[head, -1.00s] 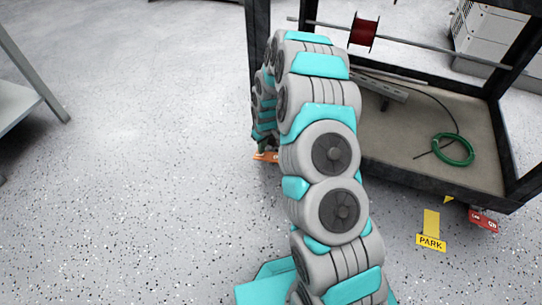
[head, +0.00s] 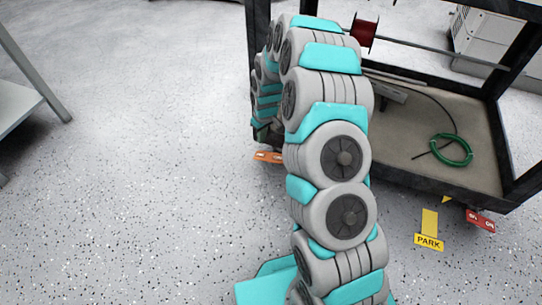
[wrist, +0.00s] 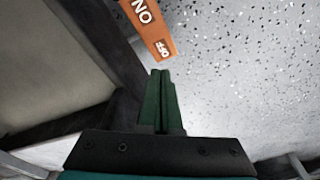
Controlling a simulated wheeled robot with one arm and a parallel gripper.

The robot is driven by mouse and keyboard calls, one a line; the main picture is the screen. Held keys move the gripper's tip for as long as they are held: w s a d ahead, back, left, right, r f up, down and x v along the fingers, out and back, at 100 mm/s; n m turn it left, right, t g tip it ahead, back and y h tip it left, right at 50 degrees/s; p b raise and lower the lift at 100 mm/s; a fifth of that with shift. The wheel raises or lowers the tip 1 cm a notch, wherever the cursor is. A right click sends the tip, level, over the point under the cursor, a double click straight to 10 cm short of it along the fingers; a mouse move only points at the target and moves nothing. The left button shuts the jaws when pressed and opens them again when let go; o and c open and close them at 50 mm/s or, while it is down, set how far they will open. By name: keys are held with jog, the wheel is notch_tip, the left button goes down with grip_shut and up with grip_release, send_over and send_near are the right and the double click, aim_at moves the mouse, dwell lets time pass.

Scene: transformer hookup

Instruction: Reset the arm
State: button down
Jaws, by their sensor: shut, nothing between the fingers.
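My arm, grey with teal covers, rises from the bottom of the head view and bends over toward the left corner of a dark-framed cart (head: 430,180). An orange tag (wrist: 150,28) with white lettering lies just beyond the fingertips in that view. The tag also shows in the head view (head: 268,157), by the cart's corner. I cannot tell how far the fingertips are from it.
The cart holds a green cable coil (head: 455,150) and a red spool (head: 363,31) on a rod. A red tag (head: 481,221) and a yellow PARK sign (head: 429,242) are at its front right. A grey shelf (head: 22,100) stands far left. Speckled floor between is clear.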

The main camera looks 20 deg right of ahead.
dwell(0.3)
jog(key=s+a+r+m+g+p, duration=0.1)
jog(key=s+r+p, duration=0.1)
jog(key=s+r, duration=0.8)
jog(key=s+a+r+p, duration=0.1)
jog(key=s+r+p, duration=0.35)
jog(key=r, duration=0.85)
jog(key=s+r+m+p, duration=0.1)
jog(key=s+r, duration=0.4)
jog(key=s, duration=0.4)
jog(key=s+d+r+m+g+p, duration=0.1)
jog(key=s+r, duration=0.4)
jog(key=s, duration=0.5)
jog(key=s+d+r+m+g+p, duration=0.1)
jog(key=s+r, duration=0.4)
jog(key=s, duration=0.5)
jog(key=shift+m+h+p, duration=0.3)
jog(key=shift+m+h, duration=0.1)
